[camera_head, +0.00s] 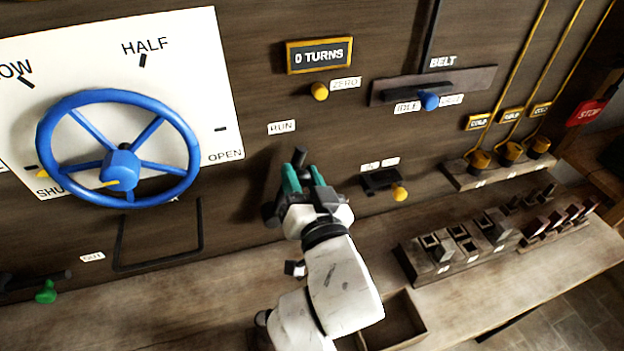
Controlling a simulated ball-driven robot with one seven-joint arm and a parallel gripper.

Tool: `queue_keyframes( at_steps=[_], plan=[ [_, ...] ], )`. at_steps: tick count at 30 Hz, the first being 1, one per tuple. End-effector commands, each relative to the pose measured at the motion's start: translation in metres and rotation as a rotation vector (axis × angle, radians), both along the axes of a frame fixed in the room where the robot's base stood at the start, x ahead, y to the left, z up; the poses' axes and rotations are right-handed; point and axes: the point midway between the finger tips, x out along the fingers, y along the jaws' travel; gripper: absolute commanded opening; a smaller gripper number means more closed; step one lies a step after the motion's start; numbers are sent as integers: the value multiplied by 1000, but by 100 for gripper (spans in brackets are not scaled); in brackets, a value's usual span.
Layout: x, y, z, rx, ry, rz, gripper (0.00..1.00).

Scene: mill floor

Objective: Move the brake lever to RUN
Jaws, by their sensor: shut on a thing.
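The RUN label (281,127) is a small white plate on the dark wood panel, right of the blue wheel. My gripper (304,172), with green fingers, is just below and right of that label. It is shut on the brake lever, whose dark end (299,157) shows at the fingertips. A dark bar end also shows close above the fingers. Most of the lever and its pivot is hidden behind my gripper and white arm, so its exact angle is hard to tell.
The blue handwheel (188,165) stands out to the left. A yellow-knobbed switch (399,193) is close on the right, with the belt lever's blue knob (429,101) above it. Below, the wooden bench (230,300) carries a block rack (440,273) and an open box (425,327).

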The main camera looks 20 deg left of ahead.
Motion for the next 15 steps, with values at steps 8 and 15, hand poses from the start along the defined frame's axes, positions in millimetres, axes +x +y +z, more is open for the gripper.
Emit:
queue_keyframes(
  at_steps=[8, 15],
  plan=[
    [-4, 6, 2, -27, -21, 5, 0],
    [-4, 7, 2, -29, -21, 6, 0]
  ],
)
